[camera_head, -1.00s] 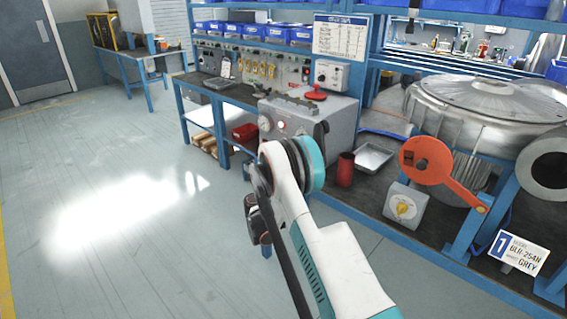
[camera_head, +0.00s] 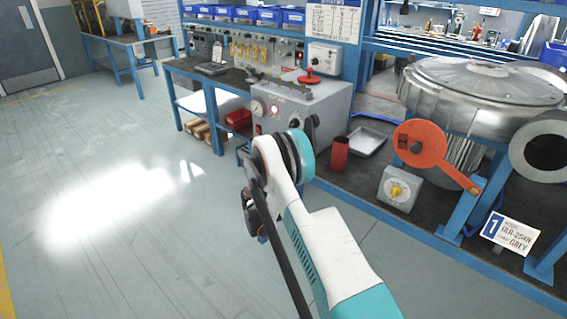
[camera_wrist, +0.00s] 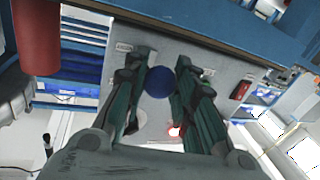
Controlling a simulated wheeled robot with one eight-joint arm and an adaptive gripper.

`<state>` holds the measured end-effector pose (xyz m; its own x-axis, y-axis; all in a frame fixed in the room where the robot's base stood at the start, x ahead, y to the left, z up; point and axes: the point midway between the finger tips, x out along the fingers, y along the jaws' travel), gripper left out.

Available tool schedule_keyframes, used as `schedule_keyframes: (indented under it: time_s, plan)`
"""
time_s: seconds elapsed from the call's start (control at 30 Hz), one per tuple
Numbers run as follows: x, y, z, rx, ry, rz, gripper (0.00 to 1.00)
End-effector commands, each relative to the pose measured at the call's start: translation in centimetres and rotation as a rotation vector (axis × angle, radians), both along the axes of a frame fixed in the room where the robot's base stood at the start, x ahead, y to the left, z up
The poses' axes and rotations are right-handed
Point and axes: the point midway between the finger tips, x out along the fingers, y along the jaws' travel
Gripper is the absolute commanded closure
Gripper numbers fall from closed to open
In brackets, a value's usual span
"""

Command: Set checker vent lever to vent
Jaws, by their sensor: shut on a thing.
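The checker is a grey box (camera_head: 315,100) on the bench in the head view, with a round gauge (camera_head: 257,108) and a lit red lamp on its front. In the wrist view its grey front panel (camera_wrist: 215,95) lies beyond my fingers. A dark blue round knob (camera_wrist: 158,82), apparently the vent lever's end, sits between the two green-and-black fingers of my gripper (camera_wrist: 165,72), which is shut on it. The lever's shaft is hidden, and I cannot read its setting. In the head view my arm covers part of the checker's lower front.
A red cylinder (camera_head: 339,153) and a metal tray (camera_head: 367,141) stand right of the checker; a red cylinder also shows close in the wrist view (camera_wrist: 38,40). A yellow-knobbed box (camera_head: 400,190) and an orange crank (camera_head: 420,145) are farther right. The floor at left is clear.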

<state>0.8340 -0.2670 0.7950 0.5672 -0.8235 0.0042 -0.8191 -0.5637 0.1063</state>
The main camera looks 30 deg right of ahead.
Motion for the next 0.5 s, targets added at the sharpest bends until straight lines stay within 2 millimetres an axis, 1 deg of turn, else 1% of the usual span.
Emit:
schedule_keyframes:
  time_s: [0.03, 0.27, 0.3, 0.37, 0.4, 0.5]
  plan:
    - [-0.15, -0.13, -0.44, 0.008, 0.0, -0.004, 1.0]
    - [-0.18, -0.16, -0.5, 0.008, 0.0, -0.005, 1.0]
    - [-0.19, -0.17, -0.5, 0.008, 0.0, -0.005, 0.71]
    - [-0.17, -0.16, -0.49, 0.007, -0.001, -0.004, 0.57]
    - [-0.16, -0.15, -0.45, 0.007, -0.001, -0.004, 0.54]
    - [-0.12, -0.12, -0.35, 0.006, -0.001, -0.003, 0.54]
